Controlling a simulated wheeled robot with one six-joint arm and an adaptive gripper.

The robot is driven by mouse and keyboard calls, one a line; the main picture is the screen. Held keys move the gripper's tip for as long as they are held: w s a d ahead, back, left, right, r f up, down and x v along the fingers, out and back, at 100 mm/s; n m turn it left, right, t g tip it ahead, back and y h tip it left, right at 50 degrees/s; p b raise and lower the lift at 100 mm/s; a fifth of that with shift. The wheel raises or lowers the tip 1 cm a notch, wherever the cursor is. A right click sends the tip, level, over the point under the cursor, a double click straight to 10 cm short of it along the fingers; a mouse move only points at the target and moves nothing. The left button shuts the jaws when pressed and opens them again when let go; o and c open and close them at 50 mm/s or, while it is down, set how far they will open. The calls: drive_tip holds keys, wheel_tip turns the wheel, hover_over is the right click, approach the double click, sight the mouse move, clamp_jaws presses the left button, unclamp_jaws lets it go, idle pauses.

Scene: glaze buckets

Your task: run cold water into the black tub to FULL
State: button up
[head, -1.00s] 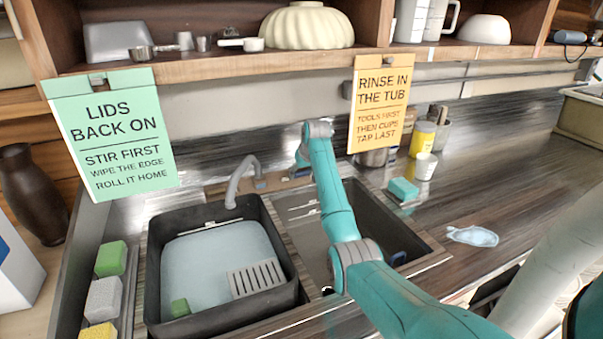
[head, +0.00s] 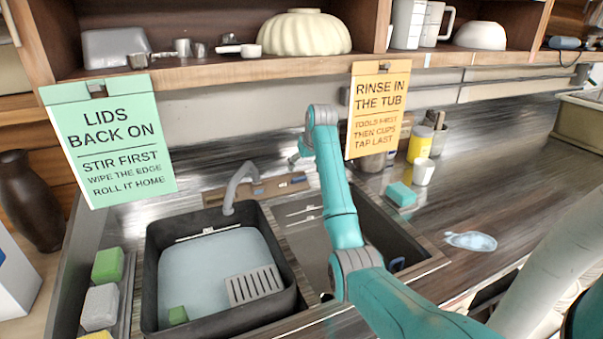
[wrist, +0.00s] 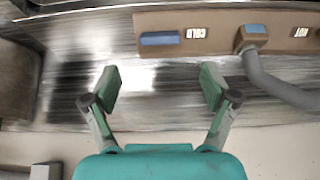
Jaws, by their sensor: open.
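The black tub (head: 160,285) sits in the left sink basin, holding pale bluish water (head: 205,270). A white marking (head: 208,232) shows on its far inner wall, above the water. The grey tap spout (head: 238,185) curves over the tub's back edge; I see no clear stream from it. In the wrist view, a blue tap lever (wrist: 160,38) lies beside the COLD label (wrist: 196,33) on a brown strip. My gripper (wrist: 160,82) is open and empty, apart from the lever. In the head view it is mostly hidden behind my arm.
The right basin (head: 310,240) lies under my arm. Two signs hang from the shelf (head: 230,68) above. Sponges (head: 108,265) line the left side.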

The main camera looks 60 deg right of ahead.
drive_tip(key=shift+v, duration=1.5)
